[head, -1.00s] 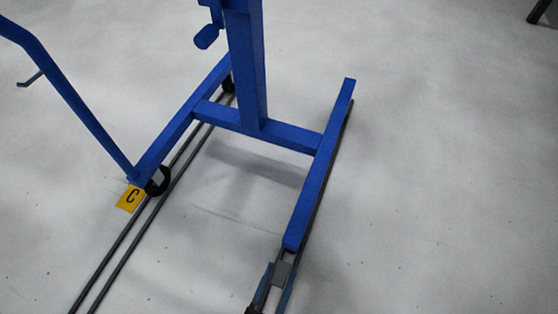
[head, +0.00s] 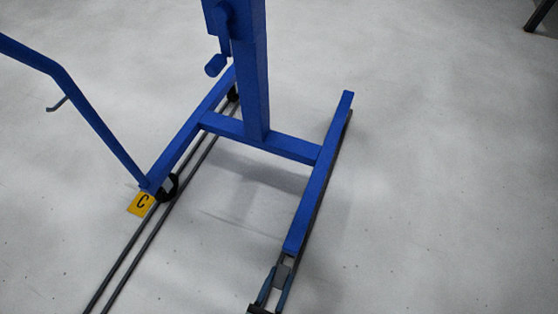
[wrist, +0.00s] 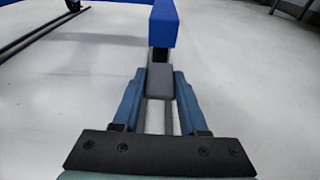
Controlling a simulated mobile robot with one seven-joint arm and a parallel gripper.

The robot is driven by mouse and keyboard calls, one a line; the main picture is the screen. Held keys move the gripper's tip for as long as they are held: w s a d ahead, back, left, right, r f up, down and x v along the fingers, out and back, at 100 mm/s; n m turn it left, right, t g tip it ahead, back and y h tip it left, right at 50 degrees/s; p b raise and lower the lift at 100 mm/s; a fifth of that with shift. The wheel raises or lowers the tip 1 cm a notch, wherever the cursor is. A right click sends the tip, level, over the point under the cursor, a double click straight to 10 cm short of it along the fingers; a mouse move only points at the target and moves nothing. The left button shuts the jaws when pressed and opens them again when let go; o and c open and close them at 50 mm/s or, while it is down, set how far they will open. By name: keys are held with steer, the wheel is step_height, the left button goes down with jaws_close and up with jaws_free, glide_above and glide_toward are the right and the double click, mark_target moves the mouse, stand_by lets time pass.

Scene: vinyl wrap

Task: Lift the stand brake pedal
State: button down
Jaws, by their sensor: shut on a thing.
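The blue stand (head: 257,90) rests on the floor, with a post, a crossbar and two long feet. The grey brake pedal (head: 282,274) sticks out from the near end of its right foot (head: 320,180). In the wrist view the pedal (wrist: 159,82) is a grey block below the blue foot end (wrist: 163,25). My gripper (head: 273,283) has its blue fingers on either side of the pedal and is shut on it; it also shows in the wrist view (wrist: 159,85). The pedal's underside is hidden.
Two dark parallel rails (head: 150,235) run along the floor beside the left foot. A yellow plate marked C (head: 141,204) lies by a black wheel (head: 167,187). A blue slanted bar (head: 95,125) rises at the left.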

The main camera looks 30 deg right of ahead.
steer(key=r+g+y+p, duration=0.1)
steer(key=p, duration=0.4)
steer(key=shift+w+r+y, duration=0.1)
steer(key=shift+r+y, duration=0.25)
steer(key=shift+y, duration=0.05)
steer(key=shift+d+g+y+p, duration=0.1)
steer(key=shift+g+y+p, duration=0.3)
steer(key=shift+p, duration=0.55)
steer(key=shift+f, duration=0.15)
steer(key=shift+c, duration=2.2)
jaws_free()
steer(key=p+v, duration=0.6)
steer(key=v, duration=0.7)
steer(key=shift+r+p, duration=0.2)
steer(key=shift+p, duration=0.1)
